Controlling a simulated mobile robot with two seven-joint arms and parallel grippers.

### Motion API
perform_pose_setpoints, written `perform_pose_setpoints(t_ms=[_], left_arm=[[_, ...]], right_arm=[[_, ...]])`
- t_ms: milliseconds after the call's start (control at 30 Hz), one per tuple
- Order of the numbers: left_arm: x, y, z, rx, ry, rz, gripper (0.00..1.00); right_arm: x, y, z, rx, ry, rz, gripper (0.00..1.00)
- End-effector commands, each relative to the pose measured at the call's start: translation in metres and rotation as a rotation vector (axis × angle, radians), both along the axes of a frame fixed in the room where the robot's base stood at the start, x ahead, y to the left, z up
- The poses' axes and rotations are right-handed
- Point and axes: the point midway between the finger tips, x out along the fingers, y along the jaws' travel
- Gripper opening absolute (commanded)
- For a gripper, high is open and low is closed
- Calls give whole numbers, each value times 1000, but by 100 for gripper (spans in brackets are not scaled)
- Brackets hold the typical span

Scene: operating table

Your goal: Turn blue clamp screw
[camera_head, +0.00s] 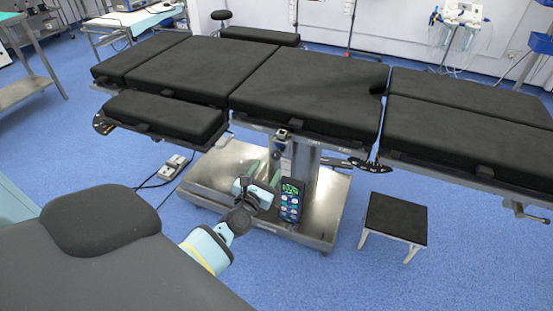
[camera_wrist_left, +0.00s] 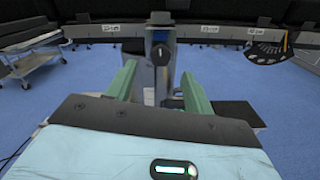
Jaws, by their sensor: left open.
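The clamp screw shows in the left wrist view as a dark round knob (camera_wrist_left: 160,54) on a small block with a bluish face, fixed at the side rail of the operating table. In the head view the clamp (camera_head: 281,134) is a small piece on the near rail. My left gripper (camera_head: 264,168) is below and in front of it. Its two green fingers are apart, and the gap between them (camera_wrist_left: 158,80) is empty. The knob appears between and beyond the fingertips, apart from them. My right gripper is in neither view.
The operating table (camera_head: 310,85) has black pads and a metal base (camera_head: 215,180). A hand control (camera_head: 290,200) with a green display is just right of my gripper. A pedal (camera_head: 173,167) and a step stool (camera_head: 395,218) stand on the blue floor.

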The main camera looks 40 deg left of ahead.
Motion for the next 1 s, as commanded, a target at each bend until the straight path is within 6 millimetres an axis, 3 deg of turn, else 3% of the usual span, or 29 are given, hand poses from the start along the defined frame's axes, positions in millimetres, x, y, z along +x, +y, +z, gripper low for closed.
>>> perform_pose_setpoints(t_ms=[400, 867, 1000], left_arm=[[52, 13, -1, 4, 1, -1, 52], [62, 15, 0, 3, 1, -1, 52], [62, 15, 0, 3, 1, -1, 37]], right_arm=[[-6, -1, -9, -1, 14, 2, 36], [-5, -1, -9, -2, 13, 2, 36], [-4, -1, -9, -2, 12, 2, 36]])
